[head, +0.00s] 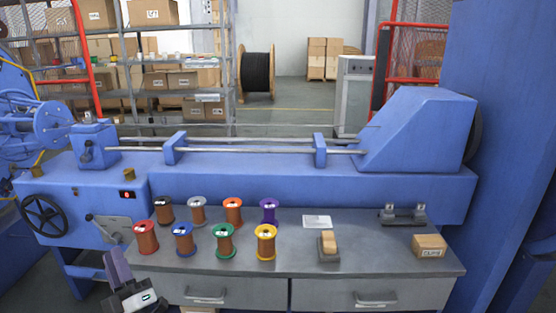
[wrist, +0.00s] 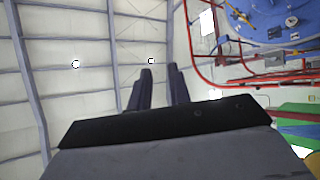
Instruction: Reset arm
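My gripper (head: 114,264) is at the lower left of the head view, in front of the left end of the grey workbench (head: 360,260). In the wrist view the two dark fingers (wrist: 159,78) point up toward the ceiling, with a gap between them and nothing in it. My gripper is apart from the spools. The nearest is the red-rimmed spool (head: 145,238), just beyond it.
Several copper spools with coloured rims, such as the yellow (head: 266,243) and purple (head: 269,211), stand on the bench. A brush-like block (head: 328,246), a small box (head: 429,246) and a white card (head: 317,221) lie further right. The blue strander (head: 300,183) runs behind.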

